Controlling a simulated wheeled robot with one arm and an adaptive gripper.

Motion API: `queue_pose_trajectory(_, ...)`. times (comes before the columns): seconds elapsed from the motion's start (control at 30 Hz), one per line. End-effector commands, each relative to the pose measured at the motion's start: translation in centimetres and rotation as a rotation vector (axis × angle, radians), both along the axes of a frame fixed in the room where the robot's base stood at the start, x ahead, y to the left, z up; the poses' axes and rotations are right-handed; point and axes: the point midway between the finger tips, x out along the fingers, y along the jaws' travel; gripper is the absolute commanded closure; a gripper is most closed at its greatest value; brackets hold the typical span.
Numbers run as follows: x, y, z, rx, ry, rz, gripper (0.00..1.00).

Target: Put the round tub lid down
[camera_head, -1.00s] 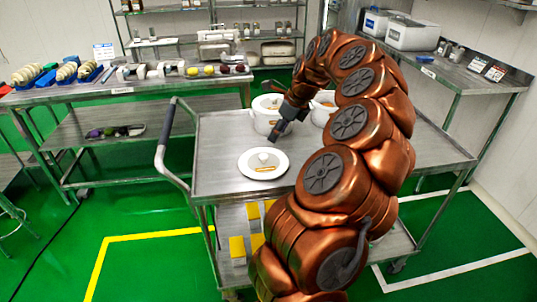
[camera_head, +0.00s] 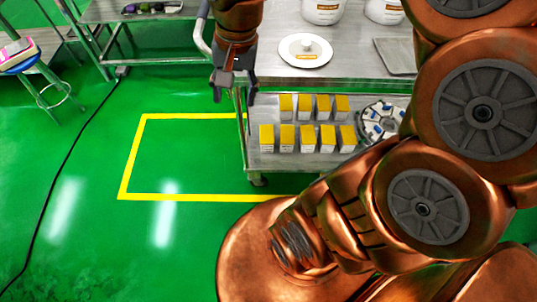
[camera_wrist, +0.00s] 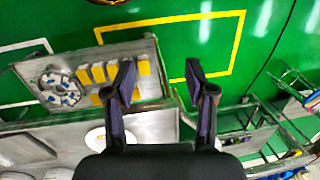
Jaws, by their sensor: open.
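The round tub lid (camera_head: 305,57) is a white disc with a knob on top and an orange label. It lies flat on the steel cart's top (camera_head: 352,62), near its front left edge. In the wrist view the lid (camera_wrist: 96,139) is partly hidden behind my gripper. My gripper (camera_head: 233,95) is open and empty, pointing down beside the cart's left end, left of the lid and apart from it. In the wrist view its two fingers (camera_wrist: 160,75) stand wide apart with nothing between them.
Two white tubs (camera_head: 322,10) (camera_head: 385,9) stand behind the lid. A grey tray (camera_head: 396,55) lies to its right. The lower shelf holds several yellow-topped boxes (camera_head: 308,138) and a round rack (camera_head: 382,122). The cart's handle (camera_head: 201,30) is near my gripper.

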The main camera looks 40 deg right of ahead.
Motion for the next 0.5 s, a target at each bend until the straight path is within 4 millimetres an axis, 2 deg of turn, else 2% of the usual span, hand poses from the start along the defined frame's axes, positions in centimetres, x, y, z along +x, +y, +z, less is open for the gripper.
queue_pose_trajectory(0.03,-2.3,1.0,-0.8,-0.026,0.018,0.115,0.45)
queue_pose_trajectory(0.1,-5.2,1.9,-1.9,-0.053,0.041,0.269,0.45)
queue_pose_trajectory(0.23,-10.0,2.6,-3.9,-0.077,0.088,0.500,0.45)
queue_pose_trajectory(0.4,-13.6,2.6,-5.5,-0.082,0.125,0.668,0.45)
queue_pose_trajectory(0.5,-14.3,2.4,-5.8,-0.082,0.132,0.705,0.45)
